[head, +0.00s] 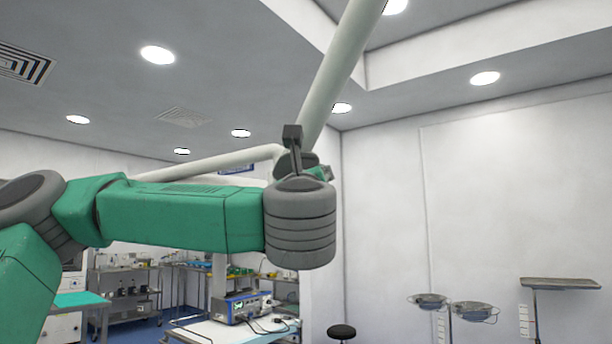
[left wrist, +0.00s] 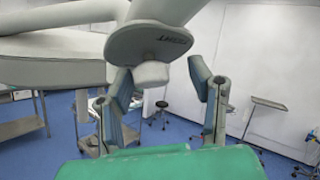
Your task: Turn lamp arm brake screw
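The white lamp arm (head: 338,70) slopes down from the ceiling to a joint behind my left wrist in the head view. In the left wrist view the lamp arm's joint (left wrist: 150,42) is a pale housing with a grey disc-shaped underside. A short pale knob, apparently the brake screw (left wrist: 151,74), sticks out below the disc. My left gripper (left wrist: 160,84) is open, one finger on each side of the knob. A gap shows between the knob and the right-hand finger; the left-hand finger is close to it, contact unclear. In the head view my wrist partly hides the left gripper (head: 293,148). My right gripper is out of view.
A second pale lamp arm section (head: 215,161) runs left from the joint, just above my left arm. A device cart (head: 220,330), shelving (head: 125,297) and metal stands (head: 560,284) stand well below. The space right of the joint is clear up to the wall.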

